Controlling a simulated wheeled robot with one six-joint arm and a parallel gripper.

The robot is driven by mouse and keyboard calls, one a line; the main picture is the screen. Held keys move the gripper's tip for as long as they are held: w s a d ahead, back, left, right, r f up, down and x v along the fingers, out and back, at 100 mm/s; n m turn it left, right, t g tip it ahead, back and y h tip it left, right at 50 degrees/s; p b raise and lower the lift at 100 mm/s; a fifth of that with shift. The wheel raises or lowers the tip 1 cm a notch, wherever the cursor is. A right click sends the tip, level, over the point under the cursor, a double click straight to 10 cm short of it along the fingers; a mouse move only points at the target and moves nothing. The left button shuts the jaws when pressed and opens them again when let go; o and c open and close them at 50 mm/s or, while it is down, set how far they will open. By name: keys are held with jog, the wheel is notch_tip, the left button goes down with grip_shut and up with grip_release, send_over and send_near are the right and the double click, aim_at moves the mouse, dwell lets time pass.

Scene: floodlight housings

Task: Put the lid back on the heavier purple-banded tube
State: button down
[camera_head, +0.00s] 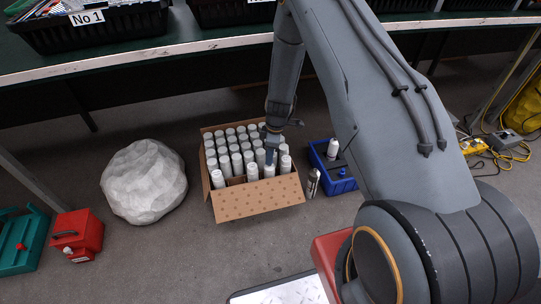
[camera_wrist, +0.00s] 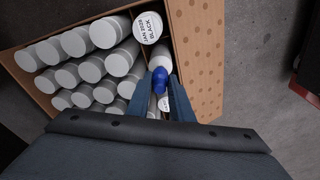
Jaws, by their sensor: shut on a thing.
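A cardboard box (camera_head: 262,202) on the floor holds several rows of upright white tubes with pale round lids. My gripper (camera_wrist: 160,90) is over the front right part of this box, pointing down. Its fingers are shut on a small rounded blue thing (camera_wrist: 160,76). White tubes lie just below and beside it; I cannot tell whether it touches one. One lid (camera_wrist: 148,27) in the wrist view reads "JAN 2029 BLACK". Another labelled lid (camera_wrist: 164,103) shows between the fingers, partly hidden. I can make out no purple band in either view.
A blue crate (camera_head: 345,187) with a white tube in it stands right of the box. A table edge (camera_head: 150,58) runs behind the box.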

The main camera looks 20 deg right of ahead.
jog(key=c, duration=1)
grip_release()
jog(key=shift+r, duration=0.1)
jog(key=shift+r+p, duration=2.15)
jog(key=shift+r, duration=1.3)
jog(key=shift+c, duration=0.2)
grip_shut()
jog(key=shift+f+b, duration=1.3)
jog(key=shift+f, duration=1.1)
